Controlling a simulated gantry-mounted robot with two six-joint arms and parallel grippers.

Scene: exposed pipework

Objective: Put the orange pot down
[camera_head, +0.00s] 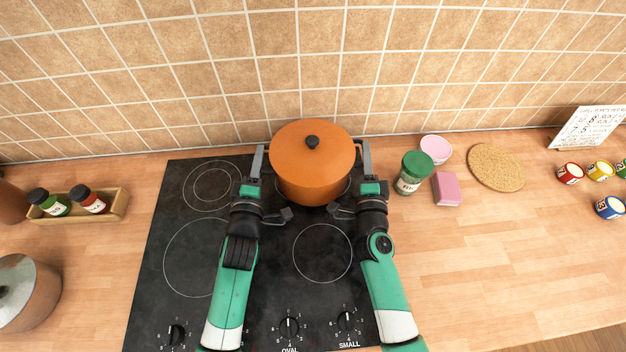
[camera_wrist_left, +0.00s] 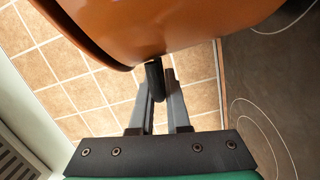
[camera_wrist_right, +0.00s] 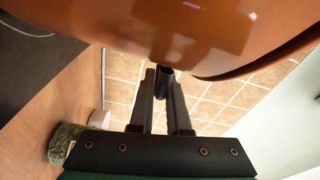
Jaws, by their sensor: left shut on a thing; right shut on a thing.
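The orange pot (camera_head: 312,170) with its lid and black knob is over the back right part of the black cooktop (camera_head: 270,290), near the tiled wall. My left gripper (camera_head: 261,160) is shut on the pot's left handle; the dark handle (camera_wrist_left: 155,76) shows between the fingers in the left wrist view. My right gripper (camera_head: 361,158) is shut on the right handle, and that dark handle (camera_wrist_right: 165,80) shows between the fingers in the right wrist view. The pot looks upright. I cannot tell whether its base touches the cooktop. A burner ring shows partly behind it.
Right of the cooktop are a green-lidded jar (camera_head: 413,173), a pink bowl (camera_head: 436,149), a pink sponge (camera_head: 446,189) and a cork mat (camera_head: 496,167). A spice rack (camera_head: 117,205) and a metal pot (camera_head: 28,295) stand left.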

